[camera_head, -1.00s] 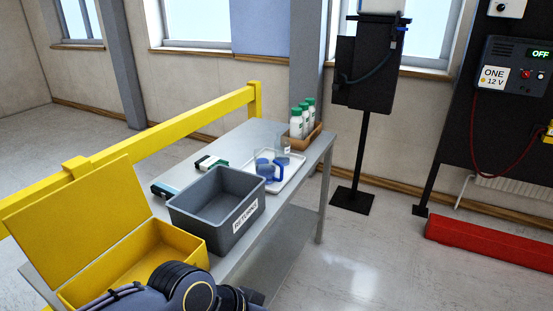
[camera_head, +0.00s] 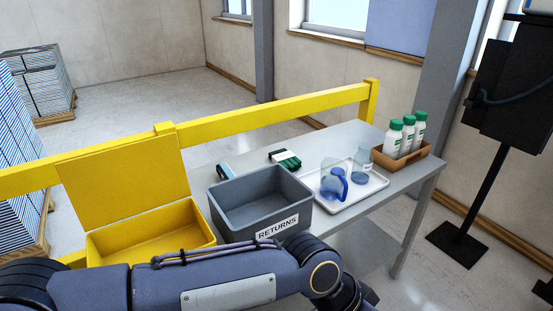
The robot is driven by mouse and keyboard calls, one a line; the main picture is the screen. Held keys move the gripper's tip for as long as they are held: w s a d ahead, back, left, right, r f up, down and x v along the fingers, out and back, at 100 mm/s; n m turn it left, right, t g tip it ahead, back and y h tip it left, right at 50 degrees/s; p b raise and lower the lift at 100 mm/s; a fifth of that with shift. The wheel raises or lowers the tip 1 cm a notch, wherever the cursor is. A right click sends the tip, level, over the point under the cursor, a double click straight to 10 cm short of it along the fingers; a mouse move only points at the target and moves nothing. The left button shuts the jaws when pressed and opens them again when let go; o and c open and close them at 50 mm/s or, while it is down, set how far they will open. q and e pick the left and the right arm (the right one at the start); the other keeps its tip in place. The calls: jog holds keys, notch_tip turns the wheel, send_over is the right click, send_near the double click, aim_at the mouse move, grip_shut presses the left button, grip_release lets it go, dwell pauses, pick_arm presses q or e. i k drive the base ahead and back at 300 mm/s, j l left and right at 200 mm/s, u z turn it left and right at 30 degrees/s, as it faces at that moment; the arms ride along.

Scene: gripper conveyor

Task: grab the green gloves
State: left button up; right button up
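A small dark green, black and white bundle (camera_head: 285,159) lies on the grey table (camera_head: 351,139), behind the grey bin. It looks like the green gloves, but it is too small to be sure. My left arm comes in from the left and crosses the bottom of the view in front of the bin. Its gripper is out of frame. My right gripper is not in view.
A grey RETURNS bin (camera_head: 238,181) and an open yellow box (camera_head: 150,250) stand at the front. A white tray (camera_head: 372,187) holds a blue-handled jug (camera_head: 334,180). White bottles (camera_head: 392,137) stand in a brown box (camera_head: 405,161). A yellow rail (camera_head: 270,107) runs behind.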

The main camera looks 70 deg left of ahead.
aim_at(288, 159)
jog(key=i+u, duration=0.15)
jog(key=u, duration=0.3)
jog(key=i+u, duration=0.2)
jog(key=u, duration=0.25)
jog(key=i+l+u, duration=0.1)
jog(key=u, duration=0.35)
jog(key=i+u, duration=0.15)
jog(key=u, duration=0.25)
jog(key=i+j+u, duration=0.1)
jog(key=u, duration=0.35)
jog(key=i+u, duration=0.2)
jog(key=u, duration=0.2)
jog(key=i+l+u, duration=0.1)
jog(key=u, duration=0.3)
jog(key=i+l+u, duration=0.1)
jog(key=u, duration=0.35)
jog(key=i+l+u, duration=0.15)
jog(key=u, duration=0.25)
